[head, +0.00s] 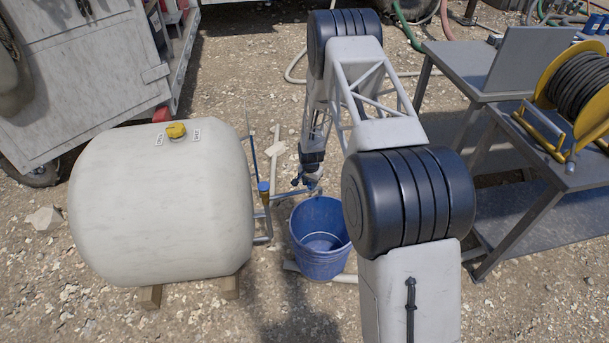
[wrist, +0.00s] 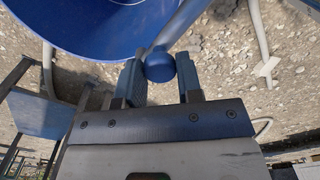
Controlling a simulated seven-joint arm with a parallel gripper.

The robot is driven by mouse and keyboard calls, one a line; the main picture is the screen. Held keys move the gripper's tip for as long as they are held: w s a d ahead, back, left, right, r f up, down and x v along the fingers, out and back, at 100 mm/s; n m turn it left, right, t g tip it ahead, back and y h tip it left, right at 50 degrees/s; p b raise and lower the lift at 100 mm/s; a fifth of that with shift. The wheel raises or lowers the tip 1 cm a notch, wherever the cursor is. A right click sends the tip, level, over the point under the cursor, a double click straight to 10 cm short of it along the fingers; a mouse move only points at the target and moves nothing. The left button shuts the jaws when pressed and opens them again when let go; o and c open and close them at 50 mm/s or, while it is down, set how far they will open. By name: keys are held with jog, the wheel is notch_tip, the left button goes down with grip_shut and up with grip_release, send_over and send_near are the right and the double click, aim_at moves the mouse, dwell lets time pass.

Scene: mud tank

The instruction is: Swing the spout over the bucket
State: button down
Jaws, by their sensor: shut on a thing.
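The white tank (head: 160,205) lies on its side at the left in the head view. A grey pipe, the spout (head: 287,196), runs from its outlet toward my gripper (head: 312,182), behind the bucket's far rim. The blue bucket (head: 318,262) stands open and upright right of the tank; its blue wall (wrist: 90,28) fills the upper left of the wrist view. There, my gripper (wrist: 161,80) is closed on a round blue knob (wrist: 159,66) at the end of a bar. The spout's mouth is not clear, so I cannot tell whether it is over the bucket.
A blue-topped upright valve (head: 263,187) stands between tank and bucket. A grey metal bench (head: 540,225) with a yellow hose reel (head: 570,95) is at the right. A trailer (head: 80,75) stands at the back left. Gravel is open in front of the bucket.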

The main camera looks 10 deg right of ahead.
jog(key=s+a+m, duration=0.1)
jog(key=s+m, duration=0.4)
jog(key=s, duration=0.4)
jog(key=shift+s, duration=0.15)
jog(key=shift+s+a, duration=0.1)
jog(key=shift+a, duration=0.05)
jog(key=c, duration=0.8)
grip_release()
jog(key=shift+r, duration=0.15)
jog(key=shift+r, duration=3.75)
jog(key=shift+r, duration=0.1)
